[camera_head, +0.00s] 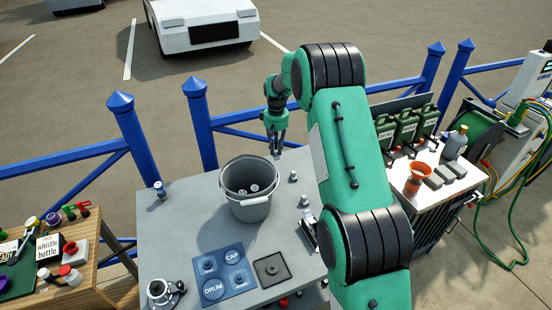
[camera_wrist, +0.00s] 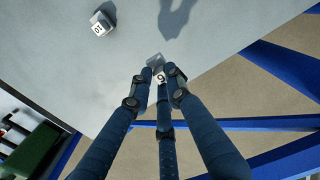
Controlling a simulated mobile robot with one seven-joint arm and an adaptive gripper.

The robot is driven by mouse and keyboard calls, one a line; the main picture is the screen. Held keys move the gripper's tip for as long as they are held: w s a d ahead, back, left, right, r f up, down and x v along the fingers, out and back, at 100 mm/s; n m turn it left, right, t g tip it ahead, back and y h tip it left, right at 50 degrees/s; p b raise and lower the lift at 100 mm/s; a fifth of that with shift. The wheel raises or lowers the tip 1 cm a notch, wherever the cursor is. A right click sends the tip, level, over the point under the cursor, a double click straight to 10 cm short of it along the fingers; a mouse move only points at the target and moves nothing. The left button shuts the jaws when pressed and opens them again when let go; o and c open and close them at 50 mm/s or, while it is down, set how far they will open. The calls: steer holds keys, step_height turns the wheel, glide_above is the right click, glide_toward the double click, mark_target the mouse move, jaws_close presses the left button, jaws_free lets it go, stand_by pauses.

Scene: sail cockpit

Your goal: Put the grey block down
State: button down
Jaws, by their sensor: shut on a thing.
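A small grey block (camera_wrist: 155,60) with a pale numbered label, which looks like a 6 or 9, is between the fingertips of my gripper (camera_wrist: 158,74) in the wrist view. The dark blue fingers are closed on it and cover part of it. In the head view my gripper (camera_head: 277,146) hangs at the far edge of the grey table (camera_head: 180,225), behind the bucket. The held block is too small there to make out clearly. The gripper's shadow falls on the table in the wrist view, apart from the block, so the block appears raised.
A grey bucket (camera_head: 247,208) with small things inside stands mid-table. Another grey block (camera_wrist: 102,23), labelled 10, stands nearby. Small grey pieces (camera_head: 293,176) stand right of the bucket. A blue mat (camera_head: 224,276) lies in front. A blue railing (camera_head: 200,112) runs behind the table.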

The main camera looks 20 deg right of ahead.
mark_target(276, 155)
steer(key=shift+f, duration=0.1)
steer(key=shift+f+b, duration=0.65)
steer(key=shift+f, duration=1.75)
steer(key=shift+f, duration=0.1)
steer(key=c, duration=1.7)
jaws_free()
steer(key=shift+o, duration=0.2)
step_height(276, 155, up, 11)
steer(key=p, duration=0.3)
steer(key=shift+r, duration=0.6)
